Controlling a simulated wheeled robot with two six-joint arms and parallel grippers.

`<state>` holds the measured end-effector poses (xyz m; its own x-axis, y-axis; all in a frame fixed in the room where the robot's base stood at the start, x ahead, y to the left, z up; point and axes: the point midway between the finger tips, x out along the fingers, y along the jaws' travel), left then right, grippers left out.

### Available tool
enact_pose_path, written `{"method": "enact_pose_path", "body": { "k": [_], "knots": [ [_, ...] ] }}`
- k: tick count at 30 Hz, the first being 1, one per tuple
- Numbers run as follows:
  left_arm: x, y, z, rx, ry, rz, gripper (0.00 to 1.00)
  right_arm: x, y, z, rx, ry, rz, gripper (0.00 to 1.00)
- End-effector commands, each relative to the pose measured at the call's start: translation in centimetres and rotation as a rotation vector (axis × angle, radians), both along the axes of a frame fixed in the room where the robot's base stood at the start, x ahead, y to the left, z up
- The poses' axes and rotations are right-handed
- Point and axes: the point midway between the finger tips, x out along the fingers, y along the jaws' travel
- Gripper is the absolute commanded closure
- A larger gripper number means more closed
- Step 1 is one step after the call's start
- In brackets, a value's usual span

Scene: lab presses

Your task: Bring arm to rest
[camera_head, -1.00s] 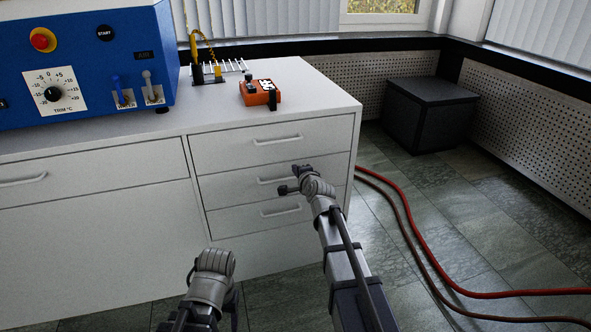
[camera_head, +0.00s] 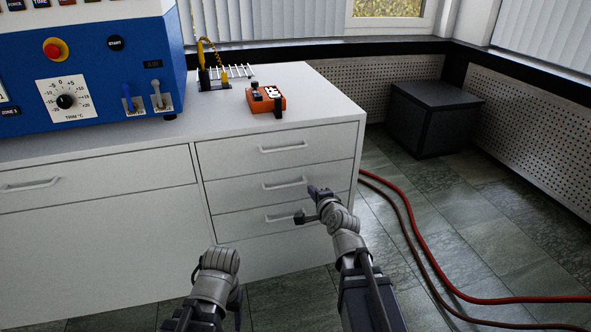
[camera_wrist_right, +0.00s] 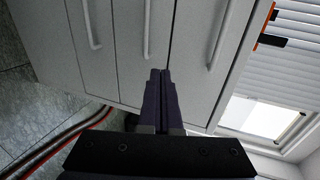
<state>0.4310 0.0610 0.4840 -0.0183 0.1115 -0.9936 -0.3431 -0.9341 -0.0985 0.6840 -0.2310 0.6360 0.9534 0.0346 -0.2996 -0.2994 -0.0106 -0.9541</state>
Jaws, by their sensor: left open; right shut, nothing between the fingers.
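My right arm reaches in from the bottom of the head view, and its gripper (camera_head: 312,203) is in front of the lower drawers, apart from anything I can make out. In the right wrist view its two dark fingers (camera_wrist_right: 161,95) lie together with nothing between them, pointing towards the drawer fronts. My left arm shows at the bottom centre of the head view with its grey rounded wrist (camera_head: 218,265). Its gripper (camera_head: 236,306) is dark and mostly hidden by the wrist; it carries nothing that I can see.
A white drawer cabinet (camera_head: 100,235) stands ahead, bearing a blue press (camera_head: 105,85), an orange device (camera_head: 266,100) and a rack (camera_head: 228,74). A dark box (camera_head: 435,118) stands at the back right. Red hoses (camera_head: 425,255) cross the floor (camera_head: 500,215), which is otherwise open.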

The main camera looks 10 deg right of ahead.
Motion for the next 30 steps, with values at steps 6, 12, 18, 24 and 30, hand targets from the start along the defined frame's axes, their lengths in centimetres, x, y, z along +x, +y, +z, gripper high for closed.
{"method": "enact_pose_path", "body": {
  "k": [6, 12, 18, 24, 30],
  "knots": [
    [0.0, 0.0, 0.2, 0.000, 0.000, 0.000, 0.36, -0.9, 3.8, -1.9, -0.121, 0.095, 0.131, 1.00],
    [0.0, 0.0, 0.9, 0.001, 0.000, 0.001, 0.36, -7.3, 13.5, -8.4, -0.562, 0.394, 0.611, 1.00],
    [0.0, 0.0, 1.4, 0.002, 0.000, 0.003, 0.36, -16.0, 17.3, -12.7, -0.949, 0.651, 1.082, 1.00],
    [0.0, 0.0, 1.7, 0.002, 0.000, 0.003, 0.36, -22.6, 17.5, -13.6, -1.185, 0.837, 1.426, 1.00],
    [0.0, 0.1, 4.6, 0.002, 0.000, 0.004, 0.36, -25.3, 17.0, -10.6, -1.270, 0.927, 1.581, 1.00]
  ]
}}
